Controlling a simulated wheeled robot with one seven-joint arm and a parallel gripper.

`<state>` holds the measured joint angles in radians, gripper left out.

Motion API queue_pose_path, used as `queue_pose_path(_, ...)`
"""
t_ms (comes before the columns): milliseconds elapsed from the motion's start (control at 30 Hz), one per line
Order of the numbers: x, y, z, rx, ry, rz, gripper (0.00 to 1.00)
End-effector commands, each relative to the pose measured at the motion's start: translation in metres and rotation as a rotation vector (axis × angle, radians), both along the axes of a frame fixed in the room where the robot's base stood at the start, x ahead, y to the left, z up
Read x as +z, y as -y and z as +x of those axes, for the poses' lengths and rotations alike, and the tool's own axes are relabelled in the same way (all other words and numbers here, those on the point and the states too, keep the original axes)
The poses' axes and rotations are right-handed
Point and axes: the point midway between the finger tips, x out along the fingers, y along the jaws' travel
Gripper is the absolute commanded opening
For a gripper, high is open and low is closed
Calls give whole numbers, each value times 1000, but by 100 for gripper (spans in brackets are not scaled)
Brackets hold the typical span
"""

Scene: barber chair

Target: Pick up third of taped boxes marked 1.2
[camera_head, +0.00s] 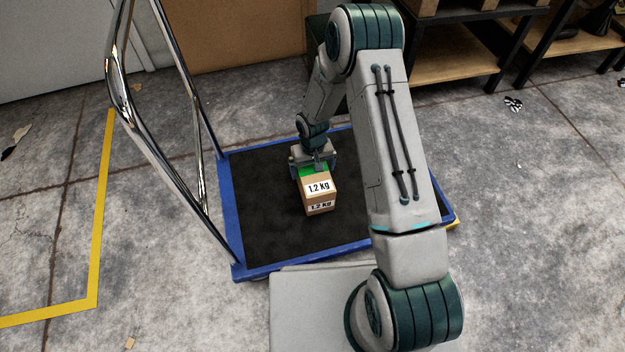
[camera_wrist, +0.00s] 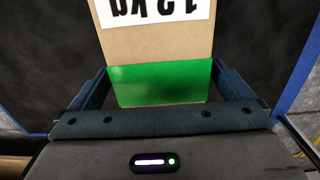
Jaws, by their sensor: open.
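A brown cardboard box (camera_head: 319,205) with green tape and white labels reading 1.2 kg stands on the black deck of a blue-edged platform cart (camera_head: 262,218). It is the only box I see on the deck. My gripper (camera_head: 314,166) is at the far, green-taped end of the box, coming from above. In the wrist view the box (camera_wrist: 155,45) runs between the two open fingers of my gripper (camera_wrist: 160,88), its green tape between them. Gaps show on both sides near the fingers; whether either touches the box I cannot tell.
A chrome push handle (camera_head: 150,130) rises from the cart's left side. Shelving (camera_head: 455,65) stands at the back right, and a large brown panel (camera_head: 235,35) at the back. The deck around the box is clear. My arm covers the cart's right part.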

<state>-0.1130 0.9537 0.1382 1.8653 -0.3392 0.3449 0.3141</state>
Motion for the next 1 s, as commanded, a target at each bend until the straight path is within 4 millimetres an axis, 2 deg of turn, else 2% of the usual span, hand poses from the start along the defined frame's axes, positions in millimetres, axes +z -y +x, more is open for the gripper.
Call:
queue_pose_path(33,-13,-1,0,1,0,0,100)
queue_pose_path(167,-30,-1,0,0,-2,0,100)
queue_pose_path(433,-31,-1,0,0,0,0,100)
queue_pose_path(733,-31,-1,0,0,0,0,18)
queue_pose_path(1000,-28,-1,2,0,3,1,18)
